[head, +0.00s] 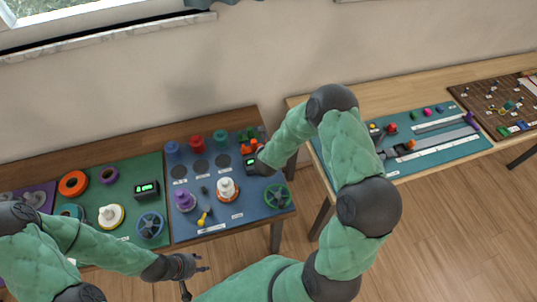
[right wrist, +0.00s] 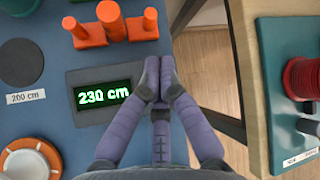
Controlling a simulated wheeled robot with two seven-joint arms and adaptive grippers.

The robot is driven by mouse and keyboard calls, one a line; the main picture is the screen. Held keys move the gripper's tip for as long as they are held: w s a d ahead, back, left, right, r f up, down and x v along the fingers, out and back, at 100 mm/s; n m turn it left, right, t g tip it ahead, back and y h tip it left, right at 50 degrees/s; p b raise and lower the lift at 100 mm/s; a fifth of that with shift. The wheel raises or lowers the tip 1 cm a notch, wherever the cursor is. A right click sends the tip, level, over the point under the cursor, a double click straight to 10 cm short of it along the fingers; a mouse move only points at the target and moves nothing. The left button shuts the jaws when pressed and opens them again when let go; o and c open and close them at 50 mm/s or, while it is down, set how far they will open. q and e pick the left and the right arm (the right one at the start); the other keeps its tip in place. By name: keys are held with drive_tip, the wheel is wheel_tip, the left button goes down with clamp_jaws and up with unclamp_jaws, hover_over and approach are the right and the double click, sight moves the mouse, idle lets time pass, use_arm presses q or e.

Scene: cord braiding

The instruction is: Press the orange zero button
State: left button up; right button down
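A dark length meter (right wrist: 85,83) on the blue mat shows "230 cm" in green; it also shows in the head view (head: 251,161). My right gripper (right wrist: 159,78) has its fingers together, with nothing seen between them, over the meter's right end. I cannot tell whether the fingertips touch it. The orange zero button is not visible; the fingers cover that part of the meter. In the head view the right gripper is mostly hidden behind its own arm. My left gripper (head: 196,272) is open and empty in front of the table edge.
Orange pegs (right wrist: 108,22) stand behind the meter. A white spool on an orange base (head: 227,190) is to its left. A green mat (head: 127,217) with another meter (head: 147,189) lies further left. A gap separates the right-hand table (head: 301,99).

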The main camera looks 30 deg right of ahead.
drive_tip(key=shift+f+b, duration=0.45)
drive_tip(key=shift+b, duration=0.15)
drive_tip(key=shift+f+b, duration=0.35)
drive_tip(key=shift+b, duration=0.1)
idle(0.8)
drive_tip(key=shift+r, duration=0.15)
drive_tip(key=shift+r+p, duration=0.4)
drive_tip(key=shift+r, duration=0.25)
drive_tip(key=shift+r+p, duration=1.6)
drive_tip(key=shift+r, duration=0.95)
drive_tip(key=shift+f, duration=0.1)
